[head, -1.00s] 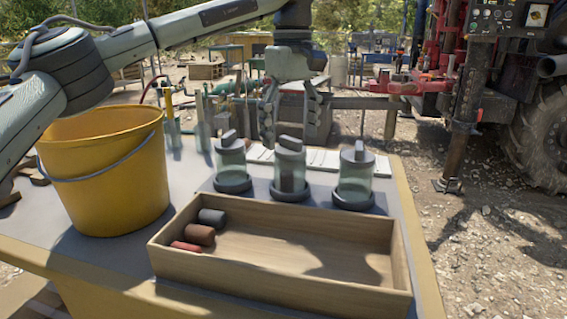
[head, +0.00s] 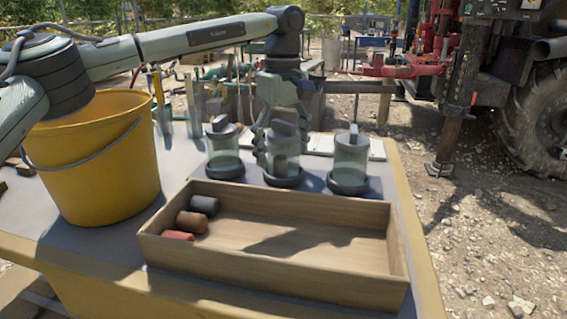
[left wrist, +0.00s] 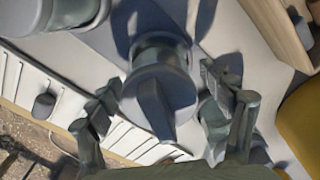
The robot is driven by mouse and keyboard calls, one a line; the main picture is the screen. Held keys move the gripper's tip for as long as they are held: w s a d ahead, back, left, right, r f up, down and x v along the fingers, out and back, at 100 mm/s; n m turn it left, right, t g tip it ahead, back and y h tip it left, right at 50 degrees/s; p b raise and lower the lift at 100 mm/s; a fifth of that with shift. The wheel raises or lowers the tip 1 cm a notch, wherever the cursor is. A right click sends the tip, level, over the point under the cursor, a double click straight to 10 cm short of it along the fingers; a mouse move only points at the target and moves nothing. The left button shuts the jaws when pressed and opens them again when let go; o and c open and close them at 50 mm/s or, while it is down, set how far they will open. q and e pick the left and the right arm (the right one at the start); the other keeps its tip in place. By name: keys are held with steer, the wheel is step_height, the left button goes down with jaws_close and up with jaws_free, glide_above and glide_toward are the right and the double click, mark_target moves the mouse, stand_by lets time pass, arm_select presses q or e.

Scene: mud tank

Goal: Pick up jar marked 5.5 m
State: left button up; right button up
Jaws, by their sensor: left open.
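Three clear jars with grey lids and upright tab handles stand in dark round bases behind the wooden tray: a left jar (head: 223,152), a middle jar (head: 283,163) and a right jar (head: 350,160). No depth marking is readable, so I cannot tell which is 5.5 m. My left gripper (head: 279,135) points down at the middle jar, its open fingers around the lid. In the left wrist view, a lid with its handle (left wrist: 158,95) lies between the spread fingers (left wrist: 160,112). I cannot tell whether they touch it. My right gripper is out of view.
The wooden tray (head: 290,278) holds several cylindrical samples at its left end. A yellow bucket (head: 95,165) stands left. Bottles (head: 195,110) stand behind it. A white slatted strip (head: 376,149) lies behind the jars. The tray's right part is clear.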

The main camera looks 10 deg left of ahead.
arm_select(q)
steer(key=shift+r, duration=0.1)
steer(key=c, duration=1.5)
